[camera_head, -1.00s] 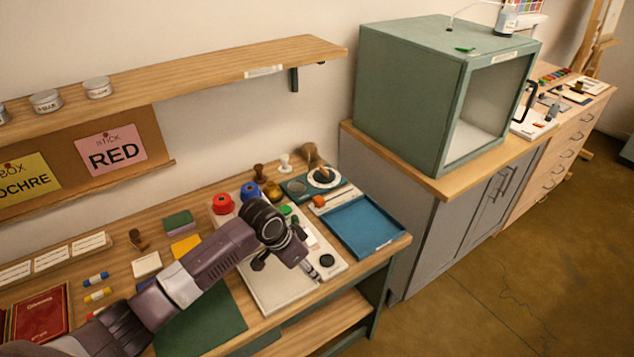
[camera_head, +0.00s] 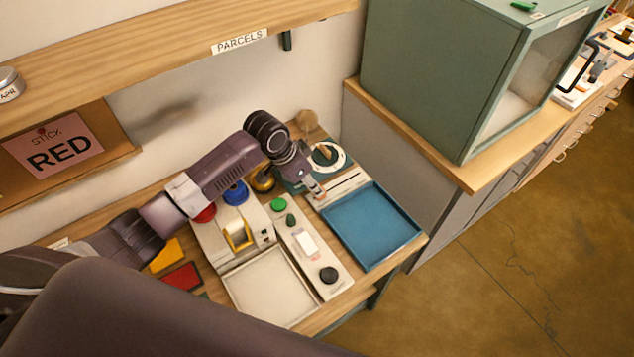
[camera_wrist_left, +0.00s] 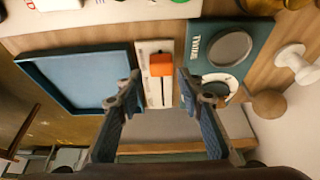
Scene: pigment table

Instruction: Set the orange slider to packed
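The orange slider (camera_wrist_left: 161,65) shows in the left wrist view as a block on a narrow pale panel (camera_wrist_left: 152,48). It sits toward the panel's upper end there, and a dark slot runs down from it. My left gripper (camera_wrist_left: 160,97) is open, with one finger on each side of the panel in that view and the slider between and beyond the fingertips. Contact is not visible. In the head view my left gripper (camera_head: 317,190) is over the near end of the slotted panel (camera_head: 345,184) and largely hides the slider. My right gripper is not in view.
A blue tray (camera_head: 371,226) lies right beside the panel. A teal board with a round white ring (camera_head: 343,163) is on the other side. A white panel with a green button (camera_head: 278,204) and black knob stands nearer. A wooden shelf (camera_head: 150,58) overhangs behind.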

